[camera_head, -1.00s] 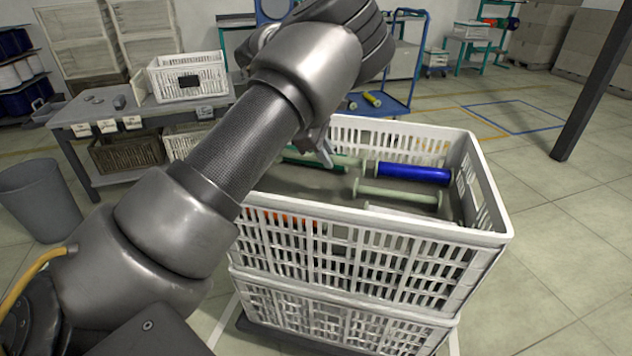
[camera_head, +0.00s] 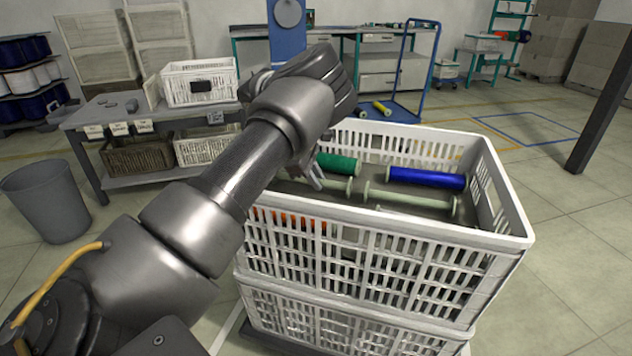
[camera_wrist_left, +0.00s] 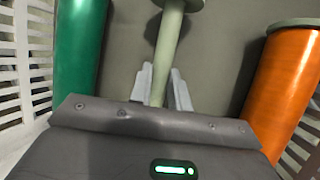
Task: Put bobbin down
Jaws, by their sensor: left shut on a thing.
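My left gripper (camera_head: 316,180) reaches down into the top white crate (camera_head: 385,232). It is shut on a pale green bare bobbin (camera_wrist_left: 168,48), whose far flange shows at the top of the left wrist view. In the head view, this bobbin (camera_head: 338,184) lies low in the crate, partly hidden by my gripper. In the wrist view it sits between a green bobbin (camera_wrist_left: 80,45) on the left and an orange bobbin (camera_wrist_left: 285,85) on the right, apart from both. I cannot tell whether it touches the crate floor. My right gripper is out of view.
A blue bobbin (camera_head: 428,178) and another pale bare bobbin (camera_head: 410,200) lie in the crate's right half. The crate stands on a second crate (camera_head: 350,310). A workbench (camera_head: 140,113) and a grey bin (camera_head: 48,200) are at the left.

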